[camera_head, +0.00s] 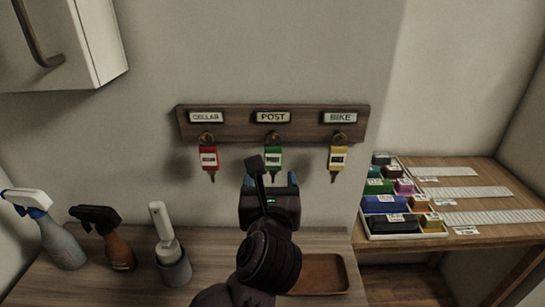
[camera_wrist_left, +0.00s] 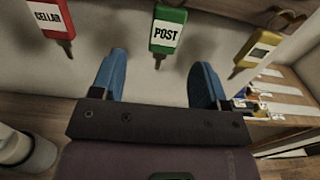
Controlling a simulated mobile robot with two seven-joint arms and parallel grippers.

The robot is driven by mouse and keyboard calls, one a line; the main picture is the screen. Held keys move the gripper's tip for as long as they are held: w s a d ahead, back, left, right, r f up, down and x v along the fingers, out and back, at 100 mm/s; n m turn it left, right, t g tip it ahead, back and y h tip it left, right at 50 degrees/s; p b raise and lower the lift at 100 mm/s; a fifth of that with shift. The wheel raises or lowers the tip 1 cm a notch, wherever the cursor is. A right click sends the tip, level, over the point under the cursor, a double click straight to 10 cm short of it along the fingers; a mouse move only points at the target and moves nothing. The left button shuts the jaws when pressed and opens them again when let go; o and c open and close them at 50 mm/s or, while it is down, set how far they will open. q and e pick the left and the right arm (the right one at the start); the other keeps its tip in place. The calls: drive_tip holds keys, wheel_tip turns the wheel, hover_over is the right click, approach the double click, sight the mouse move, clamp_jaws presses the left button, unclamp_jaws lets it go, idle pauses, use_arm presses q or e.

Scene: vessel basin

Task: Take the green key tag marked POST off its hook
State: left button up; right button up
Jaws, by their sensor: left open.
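The green POST key tag (camera_head: 273,158) hangs from the middle hook of a wooden wall rack (camera_head: 224,130), under the POST label. In the left wrist view the green tag (camera_wrist_left: 168,30) hangs upright, its key end pointing down. My left gripper (camera_head: 270,180) is open and empty just below and in front of it. In the left wrist view the two blue fingers (camera_wrist_left: 160,72) are spread, with the tag above and between them, not touching. The tag's lower end is partly hidden by my gripper in the head view. My right gripper is not in view.
A red CELLAR tag (camera_head: 209,158) and a yellow BIKE tag (camera_head: 338,157) hang on either side. Below stand two spray bottles (camera_head: 57,237) (camera_head: 115,240) and a white-handled brush (camera_head: 168,245). A brown tray (camera_head: 322,275) lies on the counter. Coloured boxes (camera_head: 392,205) stand at right.

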sight(273, 161)
use_arm(q)
drive_tip(key=shift+w+d, duration=0.1)
drive_tip(key=shift+w, duration=0.6)
drive_tip(key=w, duration=0.2)
drive_tip(key=w+p, duration=0.1)
drive_tip(key=w, duration=0.1)
drive_tip(key=shift+w+d+r, duration=0.2)
drive_tip(key=shift+w, duration=0.55)
drive_tip(key=c, duration=1)
